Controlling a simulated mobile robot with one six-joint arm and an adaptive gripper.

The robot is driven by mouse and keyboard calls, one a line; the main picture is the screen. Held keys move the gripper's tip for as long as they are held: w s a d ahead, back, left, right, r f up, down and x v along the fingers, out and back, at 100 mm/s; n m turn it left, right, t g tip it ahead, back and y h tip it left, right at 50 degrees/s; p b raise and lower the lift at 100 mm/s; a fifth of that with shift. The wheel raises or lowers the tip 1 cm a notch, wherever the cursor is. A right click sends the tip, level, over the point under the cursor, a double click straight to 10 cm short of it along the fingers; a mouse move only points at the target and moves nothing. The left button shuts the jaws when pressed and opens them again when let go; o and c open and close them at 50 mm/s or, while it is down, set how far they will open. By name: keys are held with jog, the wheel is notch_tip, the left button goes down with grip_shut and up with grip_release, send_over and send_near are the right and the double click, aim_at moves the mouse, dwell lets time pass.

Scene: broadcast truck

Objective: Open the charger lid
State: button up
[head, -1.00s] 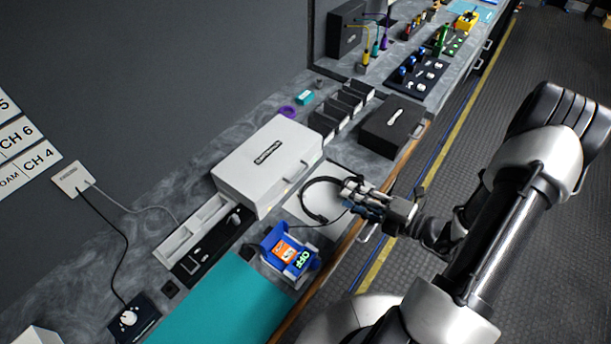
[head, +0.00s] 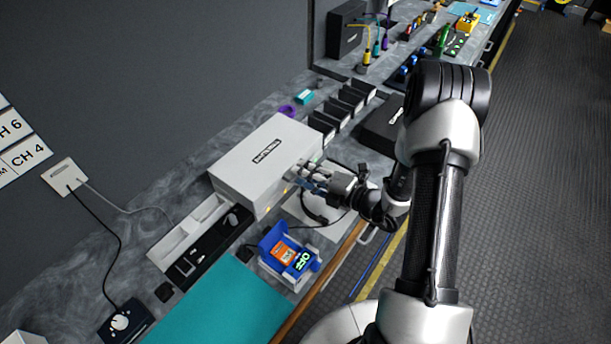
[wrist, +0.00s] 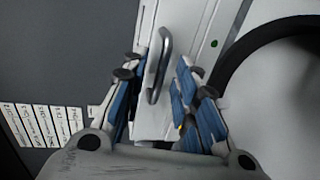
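The charger is a white box (head: 240,178) with a dark label on its flat top; its lid looks closed. In the wrist view a silver bar handle (wrist: 161,66) stands on a white face of the box (wrist: 195,25). My gripper (head: 300,178) is at the box's front right edge in the head view, and its fingers hide the handle there. In the wrist view my gripper (wrist: 160,88) is open, with blue-padded fingers on either side of the handle. The handle lies between the fingertips, with gaps on both sides.
A blue cradle with an orange item (head: 284,253) sits in front. Black headphones lie on a white pad (head: 318,222) under my wrist. A black case (head: 380,130) and several dark slots (head: 340,110) stand to the right. A teal mat (head: 215,305) is clear.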

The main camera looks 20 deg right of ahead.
jog(key=shift+c, duration=0.4)
grip_shut()
dwell(0.4)
